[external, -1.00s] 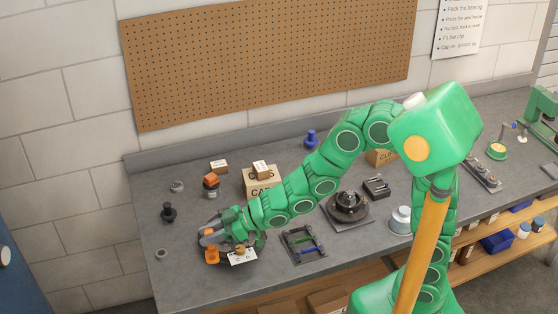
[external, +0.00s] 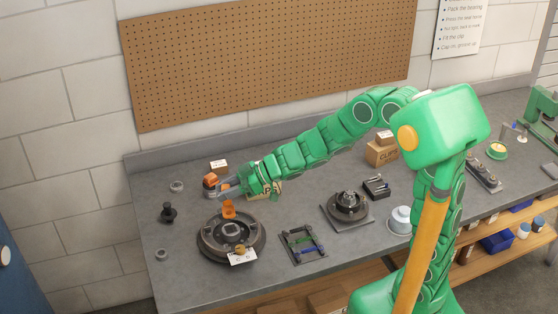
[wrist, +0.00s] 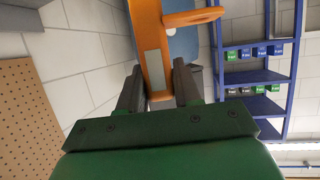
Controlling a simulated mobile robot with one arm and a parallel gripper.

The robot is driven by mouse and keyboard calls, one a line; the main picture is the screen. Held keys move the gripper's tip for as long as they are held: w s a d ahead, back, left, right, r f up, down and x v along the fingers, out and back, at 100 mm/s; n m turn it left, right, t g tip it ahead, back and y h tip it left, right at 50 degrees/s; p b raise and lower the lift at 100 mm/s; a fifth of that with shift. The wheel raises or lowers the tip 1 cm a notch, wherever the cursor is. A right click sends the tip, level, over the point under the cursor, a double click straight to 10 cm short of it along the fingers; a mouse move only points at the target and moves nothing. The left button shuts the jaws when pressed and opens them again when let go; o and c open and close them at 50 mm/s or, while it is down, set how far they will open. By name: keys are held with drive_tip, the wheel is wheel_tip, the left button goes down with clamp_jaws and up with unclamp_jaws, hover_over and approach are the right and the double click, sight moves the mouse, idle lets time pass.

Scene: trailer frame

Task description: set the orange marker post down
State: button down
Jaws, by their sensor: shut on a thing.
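The orange marker post (external: 229,209) shows just below my gripper (external: 222,190), over or at the back rim of a round dark hub (external: 206,246). I cannot tell whether its foot touches the rim or hangs above it. In the wrist view the orange post (wrist: 147,35) stands between the two dark fingers of my gripper (wrist: 158,90), which are shut on it. A ring-like arm sticks out to its right, and a pale grey patch is on its face. The upper part of the post is hidden by the fingers in the external view.
A dark jar with an orange top (external: 209,181) stands close behind my fingertips. A black knob part (external: 168,213) is to the left. A white tag (external: 243,258) lies at the hub's front.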

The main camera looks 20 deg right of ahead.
drive_tip(key=d+f+n+g, duration=0.1)
drive_tip(key=d+f, duration=0.1)
drive_tip(key=d, duration=1.1)
drive_tip(key=d+f+n+g, duration=0.1)
drive_tip(key=d+f, duration=0.2)
drive_tip(key=d, duration=1.1)
drive_tip(key=w+a+f, duration=0.2)
drive_tip(key=w+f, duration=0.4)
drive_tip(key=w+a+f, duration=0.3)
drive_tip(key=w+f, duration=0.3)
drive_tip(key=shift+w+a+f, duration=0.15)
drive_tip(key=shift+a+f, duration=0.15)
drive_tip(key=shift+f, duration=0.2)
drive_tip(key=c, duration=0.8)
unclamp_jaws()
